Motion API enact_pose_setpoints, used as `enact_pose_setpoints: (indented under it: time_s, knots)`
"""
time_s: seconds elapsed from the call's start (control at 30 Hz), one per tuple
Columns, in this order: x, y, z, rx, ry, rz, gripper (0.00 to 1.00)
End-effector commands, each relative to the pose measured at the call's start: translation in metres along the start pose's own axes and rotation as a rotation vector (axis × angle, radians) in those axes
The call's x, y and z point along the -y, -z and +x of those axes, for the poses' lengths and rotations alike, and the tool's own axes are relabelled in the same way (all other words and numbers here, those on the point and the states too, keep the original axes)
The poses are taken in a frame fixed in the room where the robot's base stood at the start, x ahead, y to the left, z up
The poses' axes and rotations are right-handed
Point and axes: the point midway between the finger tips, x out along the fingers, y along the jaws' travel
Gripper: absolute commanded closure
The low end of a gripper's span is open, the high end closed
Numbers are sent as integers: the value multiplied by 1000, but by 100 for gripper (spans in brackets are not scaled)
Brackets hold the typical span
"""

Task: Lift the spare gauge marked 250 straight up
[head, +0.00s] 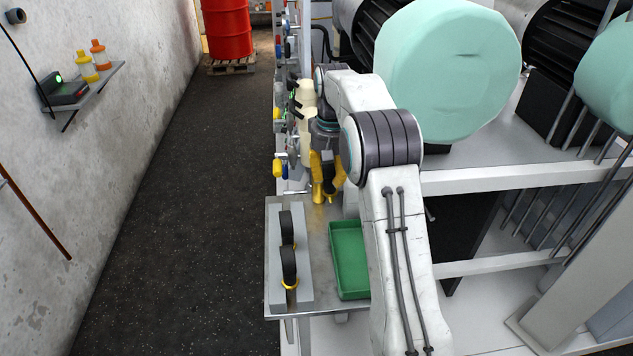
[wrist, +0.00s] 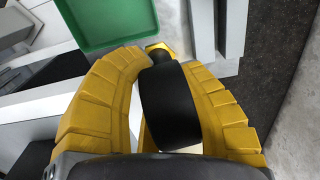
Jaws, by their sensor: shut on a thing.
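In the wrist view, the yellow fingers of my gripper (wrist: 161,110) are closed around a black round gauge (wrist: 168,100). A yellow fitting (wrist: 160,50) shows at the gauge's far end. No number can be read on it, so I cannot tell whether it is marked 250. In the head view my gripper (head: 326,190) points down near the far end of the metal shelf; the held gauge is hard to make out there. Two more black gauges, a far one (head: 287,228) and a near one (head: 289,265), stand in the grey holder (head: 305,285) on the shelf.
A green tray (head: 348,260) lies on the shelf right of the holder; it also shows in the wrist view (wrist: 110,22). Pipes and valves (head: 280,168) line the machine frame behind my gripper. A red drum (head: 228,30) stands on a pallet far back. The floor at left is clear.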

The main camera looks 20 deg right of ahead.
Motion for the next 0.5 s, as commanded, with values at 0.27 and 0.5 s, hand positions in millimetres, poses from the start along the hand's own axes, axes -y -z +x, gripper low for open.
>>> enact_pose_setpoints:
  time_s: [0.27, 0.5]
  knots:
    - [-9, -3, 3, 0, 0, -1, 100]
    - [-9, -3, 15, 1, 0, -1, 100]
